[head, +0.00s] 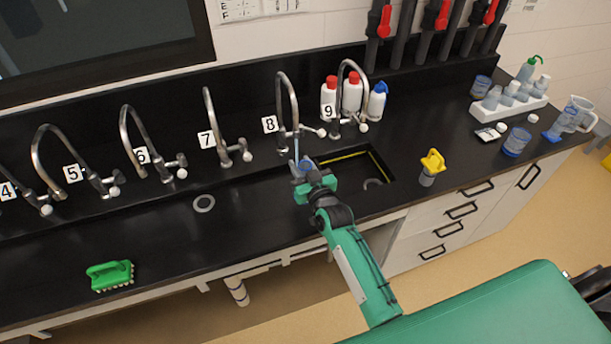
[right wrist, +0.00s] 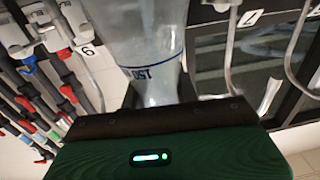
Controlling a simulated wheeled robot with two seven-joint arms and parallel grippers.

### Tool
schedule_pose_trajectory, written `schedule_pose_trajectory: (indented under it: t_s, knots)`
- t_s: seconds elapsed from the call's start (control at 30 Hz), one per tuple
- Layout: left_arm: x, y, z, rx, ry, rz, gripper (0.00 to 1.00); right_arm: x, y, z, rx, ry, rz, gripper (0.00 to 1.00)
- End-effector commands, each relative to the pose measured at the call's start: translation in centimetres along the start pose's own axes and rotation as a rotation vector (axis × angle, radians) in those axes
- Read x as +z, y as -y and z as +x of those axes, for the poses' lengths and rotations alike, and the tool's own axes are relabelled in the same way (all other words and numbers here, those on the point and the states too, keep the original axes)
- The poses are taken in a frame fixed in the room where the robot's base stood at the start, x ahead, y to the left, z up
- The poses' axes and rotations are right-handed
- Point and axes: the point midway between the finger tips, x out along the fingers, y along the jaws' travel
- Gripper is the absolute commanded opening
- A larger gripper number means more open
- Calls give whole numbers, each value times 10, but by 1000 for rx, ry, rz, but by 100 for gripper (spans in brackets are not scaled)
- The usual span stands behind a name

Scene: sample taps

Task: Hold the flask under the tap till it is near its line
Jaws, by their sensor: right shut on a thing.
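My right gripper (head: 310,180) is shut on the clear flask (head: 304,166) at the edge of the sink, below the spout of tap 8 (head: 292,100). A pale streak runs from the spout toward the flask; I cannot be sure it is running water. In the right wrist view the flask (right wrist: 150,35) fills the space in front of the gripper (right wrist: 155,105). The blue line (right wrist: 150,68) and the number 150 show on it, upside down in the picture. The liquid level cannot be told. My left gripper is not in view.
The sink (head: 377,163) lies right of the gripper, with tap 9 (head: 343,95) behind it. Tap 7 (head: 214,125) stands to the left. A yellow-topped container (head: 431,168) is right of the sink. A green brush (head: 110,275) lies far left on the black counter.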

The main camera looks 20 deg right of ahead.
Motion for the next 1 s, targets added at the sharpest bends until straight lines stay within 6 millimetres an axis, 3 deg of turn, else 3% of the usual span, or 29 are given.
schedule_pose_trajectory:
  t_s: [0.03,0.17,0.3,0.5,1.0]
  knots:
    - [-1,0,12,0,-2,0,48,8,-1,8,0,-3,0,0]
    - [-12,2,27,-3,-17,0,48,15,-2,24,1,-3,1,0]
    - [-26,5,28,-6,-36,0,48,10,-4,43,1,-3,0,0]
    - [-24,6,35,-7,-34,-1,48,11,-5,62,1,-1,1,0]
    - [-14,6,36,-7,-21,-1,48,9,-6,69,1,-1,1,0]
